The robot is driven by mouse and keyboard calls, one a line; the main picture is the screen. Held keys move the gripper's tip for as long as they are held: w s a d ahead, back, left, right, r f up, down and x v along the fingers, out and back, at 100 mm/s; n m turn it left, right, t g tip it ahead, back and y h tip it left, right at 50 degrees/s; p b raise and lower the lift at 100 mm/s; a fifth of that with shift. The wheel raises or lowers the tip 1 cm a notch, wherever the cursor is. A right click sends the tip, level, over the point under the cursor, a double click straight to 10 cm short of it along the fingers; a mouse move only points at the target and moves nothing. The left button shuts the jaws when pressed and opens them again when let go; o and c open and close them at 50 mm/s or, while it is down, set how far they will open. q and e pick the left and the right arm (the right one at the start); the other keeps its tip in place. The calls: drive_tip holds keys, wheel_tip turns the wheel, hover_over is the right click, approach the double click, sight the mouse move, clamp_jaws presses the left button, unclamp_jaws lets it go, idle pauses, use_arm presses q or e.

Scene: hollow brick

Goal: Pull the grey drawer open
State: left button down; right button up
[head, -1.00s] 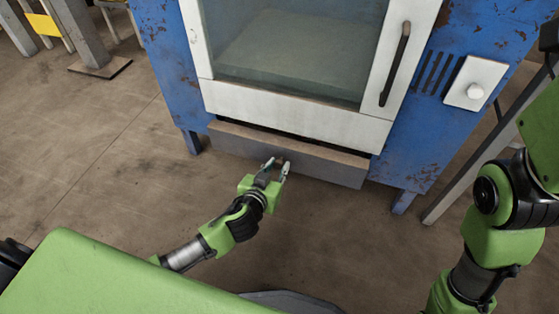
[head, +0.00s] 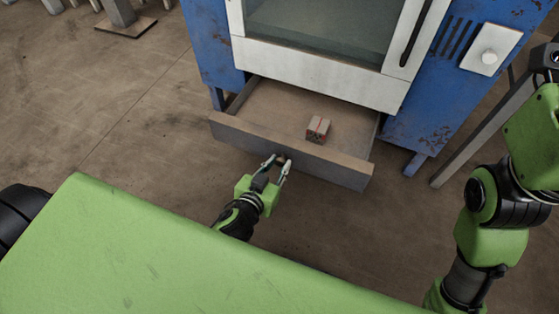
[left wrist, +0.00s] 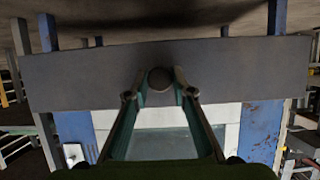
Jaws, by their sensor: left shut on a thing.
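The grey drawer (head: 250,136) stands well out from under the blue oven cabinet in the head view. Its inside shows, with a small reddish-brown hollow brick (head: 318,129) lying in it right of the middle. My left gripper (head: 277,163) is at the middle of the drawer front, shut on the drawer's round knob. In the left wrist view the drawer front (left wrist: 75,82) spans the picture, and the dark knob (left wrist: 160,79) sits between the two fingertips. My right arm shows at the right of the head view; its gripper is out of the frame.
The blue cabinet (head: 210,45) with a white-framed glass door (head: 315,75) stands behind the drawer. A grey slanted post (head: 475,135) is to its right. The floor (head: 110,120) left of the drawer is clear.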

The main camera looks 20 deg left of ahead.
idle(0.3)
use_arm(q)
drive_tip(key=c, duration=1.8)
unclamp_jaws()
drive_tip(key=shift+o, duration=0.2)
drive_tip(key=v, duration=1.2)
